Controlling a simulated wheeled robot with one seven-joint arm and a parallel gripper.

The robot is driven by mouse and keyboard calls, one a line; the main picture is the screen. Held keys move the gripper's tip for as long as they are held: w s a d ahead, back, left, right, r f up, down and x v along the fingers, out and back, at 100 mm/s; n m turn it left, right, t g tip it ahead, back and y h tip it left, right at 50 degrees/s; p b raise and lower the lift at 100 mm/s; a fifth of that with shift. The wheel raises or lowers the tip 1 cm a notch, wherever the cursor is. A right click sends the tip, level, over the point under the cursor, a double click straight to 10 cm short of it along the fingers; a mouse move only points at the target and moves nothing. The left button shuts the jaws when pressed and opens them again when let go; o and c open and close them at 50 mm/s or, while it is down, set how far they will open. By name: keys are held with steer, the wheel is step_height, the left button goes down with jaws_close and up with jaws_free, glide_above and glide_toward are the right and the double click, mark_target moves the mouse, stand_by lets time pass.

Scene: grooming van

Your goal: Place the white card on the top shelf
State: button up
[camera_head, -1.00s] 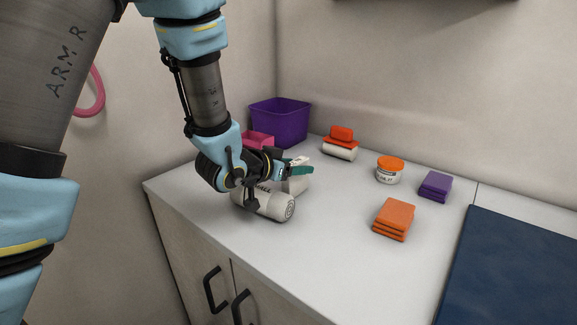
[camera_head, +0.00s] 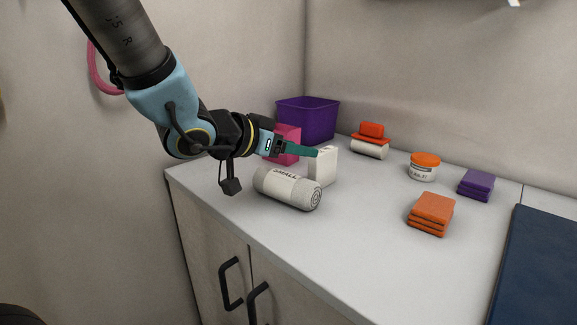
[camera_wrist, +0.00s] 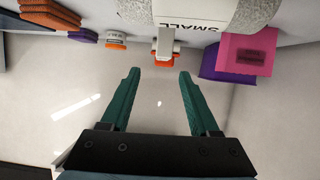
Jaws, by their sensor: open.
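No flat white card is clearly seen; a small upright white block (camera_head: 323,168) stands on the counter behind the rolled towel, and I cannot tell whether it is the card. It also shows in the wrist view (camera_wrist: 163,42). My gripper (camera_head: 312,152) has green fingers and is at the block's upper left in the head view. In the wrist view its fingers (camera_wrist: 158,72) are spread with nothing between them. No top shelf can be made out.
The rolled towel marked SMALL (camera_head: 288,188) lies in front. A pink box (camera_head: 287,132) and purple bin (camera_head: 307,118) are behind. An orange-lidded jar (camera_head: 424,168), orange cloths (camera_head: 432,213), a purple stack (camera_head: 477,184) and a blue mat (camera_head: 543,265) are to the right. Front-centre counter is clear.

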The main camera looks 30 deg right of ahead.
mark_target(328, 165)
steer(key=shift+a+r+t+b, duration=0.1)
steer(key=shift+a+t+b, duration=0.2)
steer(key=shift+a+b, duration=0.6)
steer(key=shift+o, duration=0.4)
steer(key=shift+d+r, duration=0.15)
steer(key=shift+d, duration=0.1)
steer(key=shift+w+d+r+p, duration=0.2)
steer(key=shift+r+p, duration=0.05)
steer(key=shift+p, duration=0.35)
steer(key=d+y+p, duration=0.1)
steer(key=p, duration=0.1)
steer(key=w+d+p, duration=0.1)
steer(key=p, duration=0.2)
steer(key=d+y+p, duration=0.1)
steer(key=p, duration=0.1)
steer(key=shift+w+r+y+p, duration=0.2)
steer(key=shift+w+y+p, duration=0.1)
steer(key=shift+g+y, duration=0.7)
steer(key=shift+y, duration=0.1)
steer(key=p+x, duration=0.1)
steer(key=x, duration=0.1)
steer(key=p+x, duration=0.1)
steer(key=x, duration=0.1)
steer(key=s+p+x, duration=0.1)
steer(key=p+x, duration=0.1)
steer(key=x, duration=0.1)
steer(key=shift+d, duration=0.3)
steer(key=shift+p+x, duration=0.55)
steer(key=shift+x, duration=2.45)
steer(key=shift+w, duration=0.1)
